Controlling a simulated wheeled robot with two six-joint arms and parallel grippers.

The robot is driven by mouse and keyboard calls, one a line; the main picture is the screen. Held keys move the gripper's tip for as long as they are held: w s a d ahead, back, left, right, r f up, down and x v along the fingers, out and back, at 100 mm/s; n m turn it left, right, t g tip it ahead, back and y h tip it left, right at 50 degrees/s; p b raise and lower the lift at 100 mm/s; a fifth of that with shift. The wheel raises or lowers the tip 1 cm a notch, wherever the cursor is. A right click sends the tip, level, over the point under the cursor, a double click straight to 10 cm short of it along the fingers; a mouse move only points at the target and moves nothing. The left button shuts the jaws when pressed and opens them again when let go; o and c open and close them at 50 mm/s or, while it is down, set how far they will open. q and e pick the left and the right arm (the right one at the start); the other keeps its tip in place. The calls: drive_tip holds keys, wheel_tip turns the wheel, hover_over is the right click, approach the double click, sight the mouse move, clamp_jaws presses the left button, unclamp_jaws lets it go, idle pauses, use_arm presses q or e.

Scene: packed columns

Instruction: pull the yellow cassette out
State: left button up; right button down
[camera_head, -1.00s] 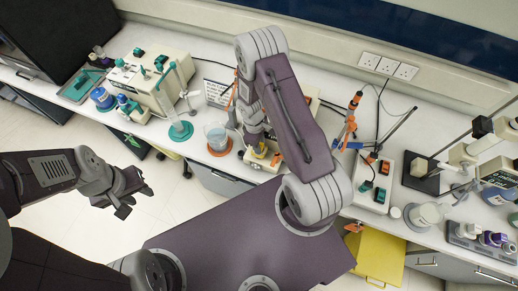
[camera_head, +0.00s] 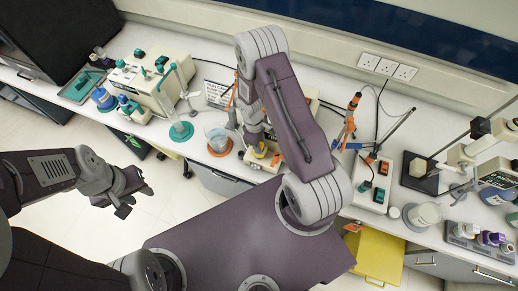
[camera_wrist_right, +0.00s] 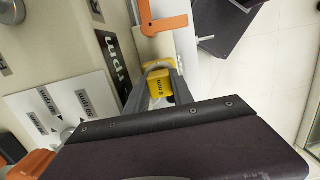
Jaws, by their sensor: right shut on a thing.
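The yellow cassette (camera_wrist_right: 157,88) shows in the right wrist view between the two grey fingers of my right gripper (camera_wrist_right: 157,82), which is shut on it. It has dark lettering on its face and a pale curved tube at its far end. It sits against the front of a cream machine (camera_wrist_right: 68,45). In the head view the cassette (camera_head: 260,150) is a small yellow patch below my right wrist, with much of the machine hidden by my arm. My left gripper (camera_head: 128,190) is empty over the floor, its fingers apart.
In the right wrist view an orange lever (camera_wrist_right: 163,23) is just beyond the cassette. In the head view a beaker (camera_head: 216,135) stands left of the machine, and an orange-and-blue clamp stand (camera_head: 350,125) stands to the right.

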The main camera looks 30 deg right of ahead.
drive_tip(key=shift+r, duration=0.2)
drive_tip(key=shift+r+p, duration=4.1)
drive_tip(key=shift+r, duration=0.4)
